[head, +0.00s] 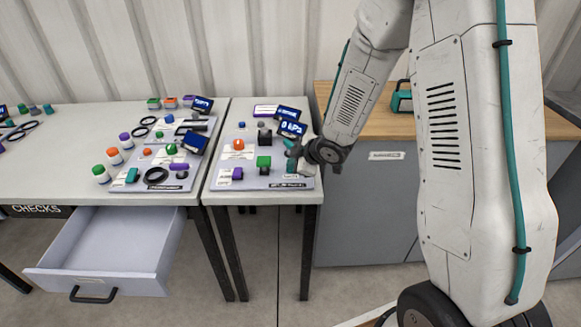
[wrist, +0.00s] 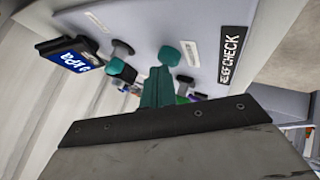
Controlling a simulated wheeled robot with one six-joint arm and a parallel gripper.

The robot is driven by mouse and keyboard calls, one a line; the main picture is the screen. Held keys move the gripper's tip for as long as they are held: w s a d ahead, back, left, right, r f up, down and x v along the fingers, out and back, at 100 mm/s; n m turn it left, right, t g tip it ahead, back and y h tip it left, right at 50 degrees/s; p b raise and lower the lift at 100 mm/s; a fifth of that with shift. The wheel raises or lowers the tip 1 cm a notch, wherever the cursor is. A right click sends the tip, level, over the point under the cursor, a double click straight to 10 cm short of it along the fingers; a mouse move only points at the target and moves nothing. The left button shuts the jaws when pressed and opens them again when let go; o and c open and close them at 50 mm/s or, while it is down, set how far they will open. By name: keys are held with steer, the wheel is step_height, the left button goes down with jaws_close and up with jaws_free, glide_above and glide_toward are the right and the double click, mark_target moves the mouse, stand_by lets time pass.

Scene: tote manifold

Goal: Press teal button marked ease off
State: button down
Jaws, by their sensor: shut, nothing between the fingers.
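My gripper (head: 292,156) is at the right side of the pale control panel (head: 222,185) on the narrow table. In the wrist view, its teal fingers (wrist: 158,84) are together with nothing held. A round teal button (wrist: 169,55) shows just beyond the fingertips, beside a small white label (wrist: 191,54). The label is too small to read, so I cannot tell if it says ease off. I cannot tell whether the fingers touch the button. In the head view, my gripper hides this part of the panel.
A screen reading kPa (head: 291,129) stands at the panel's back right. Another crowded panel (head: 130,186) is on the left table, above an open drawer (head: 110,245).

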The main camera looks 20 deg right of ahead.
steer(key=shift+r, duration=0.75)
steer(key=shift+r, duration=2.5)
steer(key=shift+d, duration=0.1)
steer(key=s+d+f+m+h, duration=0.1)
steer(key=s+d+m+g+h, duration=0.1)
steer(key=d, duration=0.1)
steer(key=d+f+h, duration=0.1)
steer(key=shift+s+d+f+m+g, duration=0.3)
steer(key=shift+s+d+m, duration=0.1)
steer(key=s+d+r+m+g+h, duration=0.2)
steer(key=s+r+m+g, duration=0.15)
steer(key=s+r, duration=0.45)
steer(key=s+d+r+m+g+h, duration=0.25)
steer(key=s+r+m, duration=0.2)
steer(key=s, duration=0.85)
steer(key=s+a+r+m+y, duration=0.1)
steer(key=s+a+r+y, duration=0.1)
steer(key=s, duration=0.4)
steer(key=s+a+r+m+y, duration=0.1)
steer(key=s+a+r+m, duration=0.1)
steer(key=s+a+r, duration=0.3)
steer(key=shift+s+r+y, duration=0.35)
steer(key=shift+s+r, duration=0.05)
steer(key=shift+s, duration=0.75)
